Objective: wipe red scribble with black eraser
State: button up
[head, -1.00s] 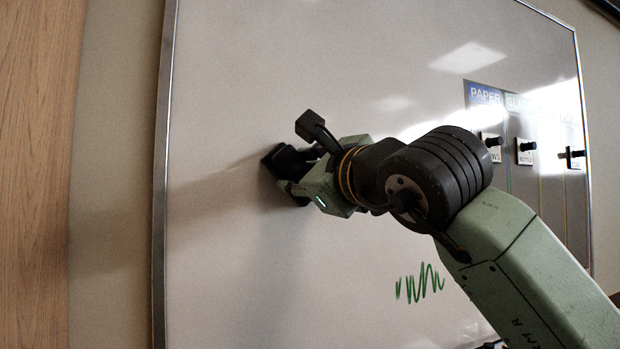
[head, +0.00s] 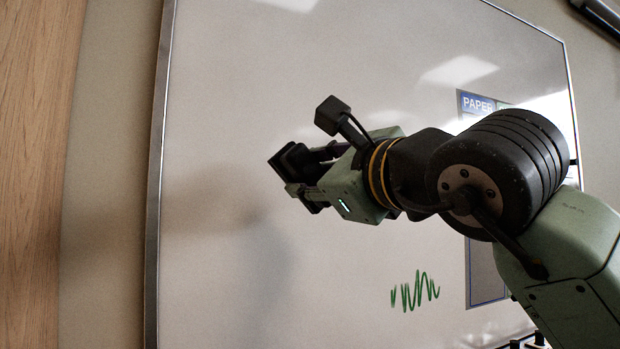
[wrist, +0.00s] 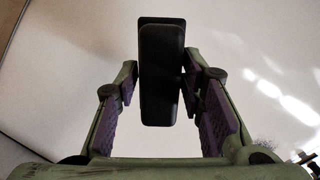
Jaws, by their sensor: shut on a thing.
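My gripper (head: 308,172) is shut on the black eraser (head: 289,160) and holds it in front of the whiteboard (head: 225,100). In the wrist view the eraser (wrist: 161,75) stands lengthwise between the two purple-padded fingers (wrist: 163,100). In the head view a gap shows between the eraser and its shadow, so it looks clear of the board. No red scribble shows in either view; my arm hides part of the board. A green scribble (head: 414,291) is on the board below my gripper.
A blue panel labelled PAPER (head: 478,104) is on the right part of the board, mostly behind my arm. The board's metal frame (head: 155,210) runs down its left side, with a wooden panel (head: 35,170) farther left. The board's left area is bare.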

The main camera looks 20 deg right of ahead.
jog(key=shift+s, duration=0.1)
jog(key=shift+s, duration=1.4)
